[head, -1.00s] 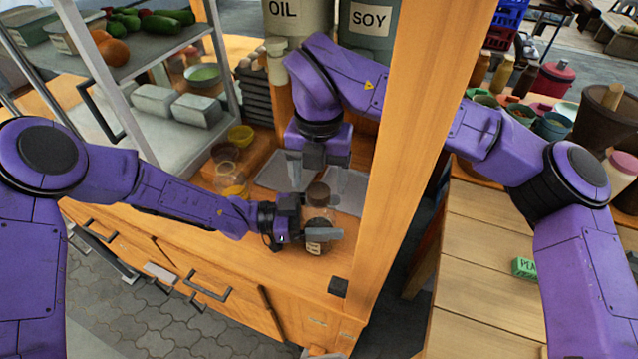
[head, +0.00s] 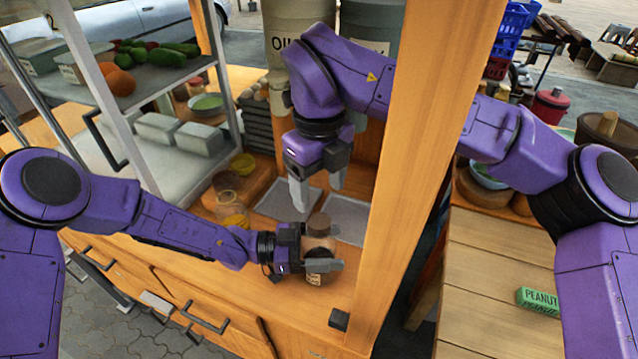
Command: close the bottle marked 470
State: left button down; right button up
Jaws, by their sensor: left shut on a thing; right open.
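A bottle (head: 320,279) with a pale label and a brown cap (head: 318,224) on its top stands on the wooden counter. The label's marking is too small to read. My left gripper (head: 322,257) is shut around the bottle's body from the left and hides part of it. The cap looks slightly off to one side, and I cannot tell whether it is seated. My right gripper (head: 318,198) is open and empty, pointing down just above and behind the cap.
A wooden post (head: 425,130) rises close on the right. A green peanut box (head: 538,300) lies on the right table.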

aim_at(319, 221)
jog(key=shift+n, duration=0.4)
notch_tip(319, 221, down, 8)
dwell(0.5)
jog(key=shift+c, duration=0.3)
jog(key=c, duration=1.1)
jog(key=shift+o, duration=0.2)
jog(key=o, duration=1.2)
